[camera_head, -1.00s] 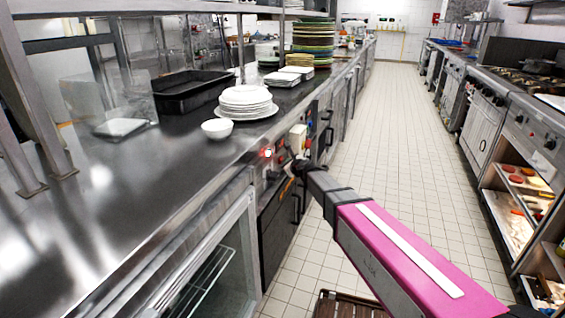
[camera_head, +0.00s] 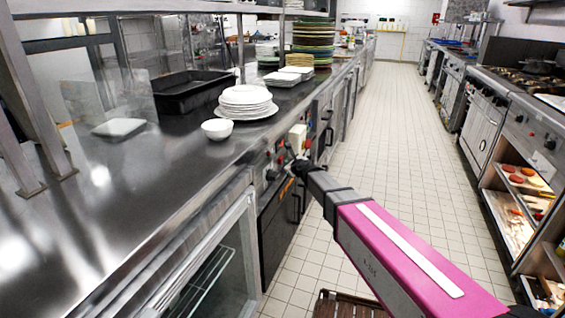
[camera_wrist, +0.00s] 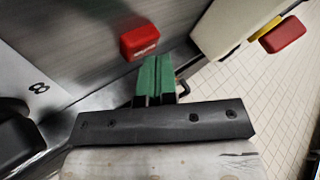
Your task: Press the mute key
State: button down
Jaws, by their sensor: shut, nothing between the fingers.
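A red key (camera_wrist: 140,42) with small pale lettering, too blurred to read, sits on the metal front panel in the wrist view; it is likely the mute key. My gripper (camera_wrist: 156,66) is shut and empty, its green fingertips at the key's lower edge. I cannot tell whether they touch it or how far it is pushed in. In the head view my gripper (camera_head: 291,160) is at the counter's front panel, just below a white box (camera_head: 298,134); the tips are small there and partly hidden by the arm.
The white box, with a yellow and red button (camera_wrist: 283,35), juts out right of the fingers. A black knob (camera_wrist: 15,132) and a figure 8 are at left. White plates (camera_head: 245,97) and a bowl (camera_head: 217,129) stand on the counter above. The tiled aisle (camera_head: 385,130) is clear.

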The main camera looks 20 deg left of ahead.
jog(key=shift+d, duration=0.65)
jog(key=shift+s+d, duration=0.15)
jog(key=shift+d, duration=1.1)
jog(key=shift+s+d, duration=0.1)
jog(key=shift+d, duration=1.1)
